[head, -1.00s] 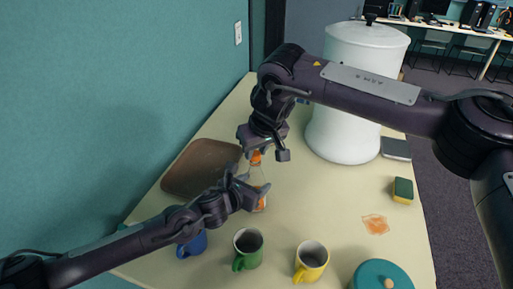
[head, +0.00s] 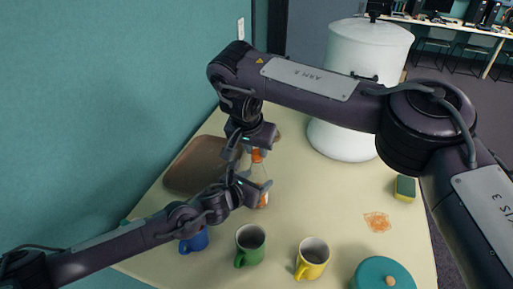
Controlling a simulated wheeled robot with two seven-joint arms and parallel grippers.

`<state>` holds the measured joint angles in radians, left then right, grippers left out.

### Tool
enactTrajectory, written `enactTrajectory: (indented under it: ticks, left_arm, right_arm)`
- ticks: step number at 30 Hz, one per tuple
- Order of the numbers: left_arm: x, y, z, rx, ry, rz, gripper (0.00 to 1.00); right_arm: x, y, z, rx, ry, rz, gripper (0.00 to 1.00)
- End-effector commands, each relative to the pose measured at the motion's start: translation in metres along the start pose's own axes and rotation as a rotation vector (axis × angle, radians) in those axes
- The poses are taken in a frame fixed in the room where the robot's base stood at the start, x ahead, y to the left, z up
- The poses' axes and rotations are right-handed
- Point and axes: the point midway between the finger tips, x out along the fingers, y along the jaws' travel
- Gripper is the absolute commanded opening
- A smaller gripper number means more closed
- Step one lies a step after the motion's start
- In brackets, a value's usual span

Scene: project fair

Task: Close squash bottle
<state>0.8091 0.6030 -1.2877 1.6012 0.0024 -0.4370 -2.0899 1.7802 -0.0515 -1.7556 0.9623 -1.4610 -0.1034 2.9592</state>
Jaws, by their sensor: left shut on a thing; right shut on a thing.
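The squash bottle (head: 260,172) stands upright on the table, clear with an orange label or contents low down. Its orange cap (head: 257,155) shows at its top. My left gripper (head: 262,190) comes in from the left and is shut on the bottle's body. My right gripper (head: 250,153) reaches down from above and is shut at the bottle's top, on the orange cap. The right fingers partly hide the cap, so how it sits on the neck cannot be told.
A brown tray (head: 196,163) lies left of the bottle. Blue (head: 197,241), green (head: 250,243) and yellow (head: 312,258) mugs stand in front. A white urn (head: 345,110) stands behind. A sponge (head: 405,188), an orange spill (head: 377,222) and a teal lidded pot (head: 381,272) are at right.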

Motion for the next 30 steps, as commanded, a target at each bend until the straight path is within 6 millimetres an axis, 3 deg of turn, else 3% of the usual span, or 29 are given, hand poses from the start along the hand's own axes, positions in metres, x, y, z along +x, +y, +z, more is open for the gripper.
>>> enactTrajectory:
  ticks: [6,7,12,20,30]
  left_arm:
    - [0.0,0.0,0.0,0.0,0.001,-0.001,0.0]
    - [0.0,0.0,0.0,0.0,0.001,-0.001,0.0]
    - [0.0,0.0,0.0,0.0,0.001,-0.001,0.0]
    - [0.0,0.0,0.0,0.0,0.001,0.0,0.0]
    - [0.0,0.0,0.0,0.0,0.001,0.0,0.0]
  right_arm:
    - [-0.001,-0.001,0.0,-0.002,-0.001,-0.004,0.06]
    - [-0.001,-0.001,0.0,-0.002,-0.001,-0.004,0.29]
    - [-0.001,-0.001,0.0,-0.003,-0.001,-0.003,0.49]
    - [-0.002,0.0,-0.001,-0.003,0.0,-0.003,0.49]
    - [-0.038,0.0,-0.016,-0.004,0.002,-0.003,0.49]
